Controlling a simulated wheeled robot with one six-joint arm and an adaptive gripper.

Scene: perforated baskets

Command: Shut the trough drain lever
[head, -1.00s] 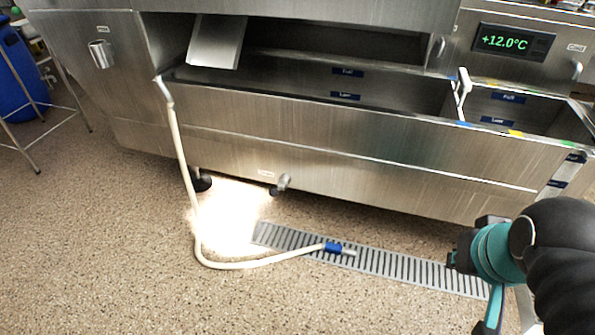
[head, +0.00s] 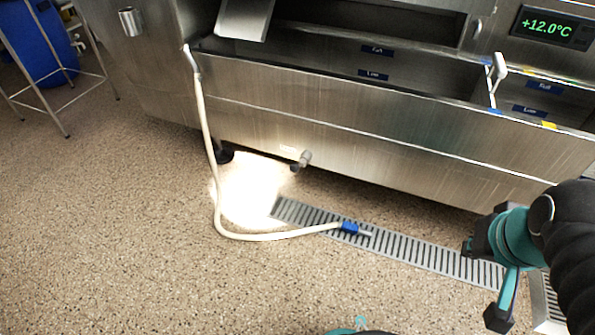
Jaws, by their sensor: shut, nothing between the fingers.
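The steel trough (head: 340,115) runs across the upper part of the head view, with blue level labels inside. A small grey drain valve (head: 304,159) sticks out low on its front, beside a small white label; its lever is too small for me to tell its position. My arm (head: 525,240) shows at the lower right, apart from the trough, and a teal piece of my own body shows at the bottom edge.
A cream hose (head: 212,160) hangs from the trough rim and lies on the floor, its blue-collared end (head: 349,227) over the floor grating (head: 420,252). A metal stand (head: 62,125) and blue barrel (head: 45,45) are at the far left. The left floor is clear.

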